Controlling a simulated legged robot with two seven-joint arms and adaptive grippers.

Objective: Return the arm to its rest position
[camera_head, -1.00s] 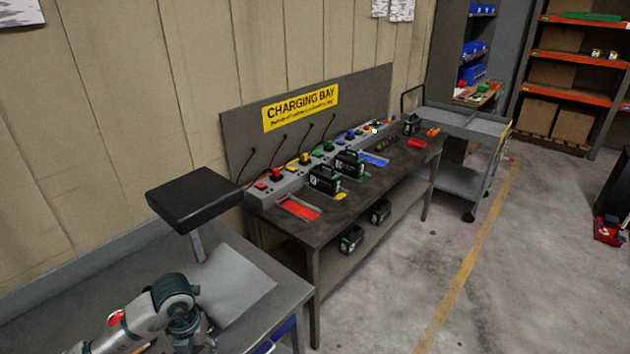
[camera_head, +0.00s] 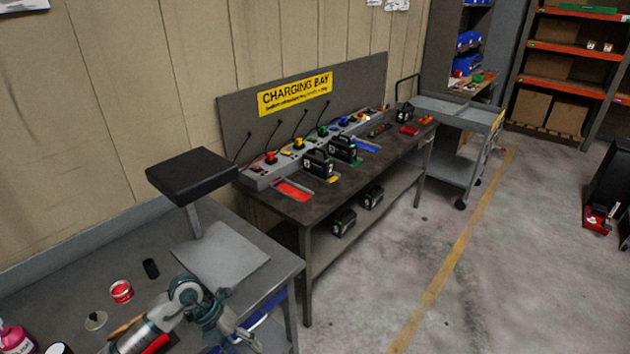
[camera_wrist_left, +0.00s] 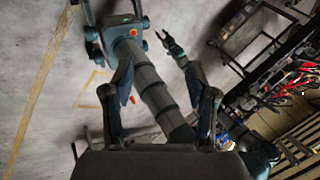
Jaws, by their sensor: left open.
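My left arm comes in at the bottom left of the head view, over the near workbench (camera_head: 55,285). My left gripper (camera_head: 238,332) is at the bench's right front and shows only small and dark there. In the left wrist view my left gripper (camera_wrist_left: 165,85) has its two fingers wide apart, with nothing held between them. Behind the fingers are parts of my own body and the concrete floor. A small dark two-pronged shape (camera_wrist_left: 172,45) there may be my right gripper; its state is unclear.
A black pad on a post (camera_head: 192,176) stands on the bench, with a red tin (camera_head: 121,291) and bottles left of the arm. The charging table (camera_head: 290,212) holds black batteries (camera_head: 317,163). A grey cart (camera_head: 460,122) stands beyond.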

